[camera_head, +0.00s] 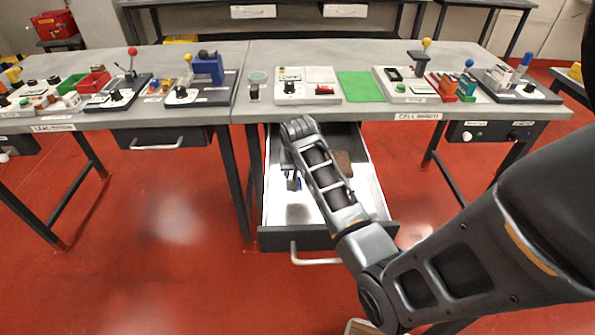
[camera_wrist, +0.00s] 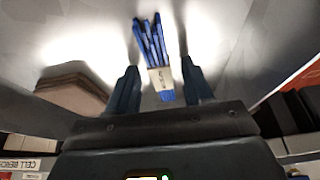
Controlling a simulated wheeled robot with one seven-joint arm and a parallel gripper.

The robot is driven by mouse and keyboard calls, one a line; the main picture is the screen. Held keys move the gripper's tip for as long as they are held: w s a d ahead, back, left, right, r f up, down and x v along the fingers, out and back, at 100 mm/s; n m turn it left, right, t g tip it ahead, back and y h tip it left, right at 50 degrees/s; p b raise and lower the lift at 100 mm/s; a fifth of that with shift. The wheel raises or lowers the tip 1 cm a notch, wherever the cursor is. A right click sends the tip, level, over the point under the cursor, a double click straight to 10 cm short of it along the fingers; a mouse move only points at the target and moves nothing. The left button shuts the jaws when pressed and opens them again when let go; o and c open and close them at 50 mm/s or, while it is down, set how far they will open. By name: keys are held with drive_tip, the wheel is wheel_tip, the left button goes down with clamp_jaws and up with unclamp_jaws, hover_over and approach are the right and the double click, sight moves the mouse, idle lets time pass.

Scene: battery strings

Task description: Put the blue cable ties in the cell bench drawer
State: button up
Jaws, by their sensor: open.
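The cell bench drawer (camera_head: 280,239) is pulled out under the right-hand bench, and its pale inside shows. My gripper (camera_head: 292,182) reaches down into the space over the drawer. In the wrist view my gripper (camera_wrist: 160,68) is open, one dark finger on each side of the blue cable ties (camera_wrist: 150,40). The ties are a bundle with a pale printed band (camera_wrist: 160,78). The bundle appears to lie on the drawer floor, with a visible gap to each finger. In the head view only a little blue shows beside my gripper, and my arm hides part of the drawer.
A brown flat item (camera_wrist: 75,85) lies in the drawer, left of the ties in the wrist view. The bench top (camera_head: 350,112) above holds control boxes and a green mat (camera_head: 360,86). A closed drawer (camera_head: 160,139) is under the left bench. Red floor is clear in front.

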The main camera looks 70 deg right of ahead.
drive_tip(key=v, duration=1.2)
drive_tip(key=shift+r, duration=0.15)
drive_tip(key=shift+s, duration=0.1)
idle(0.8)
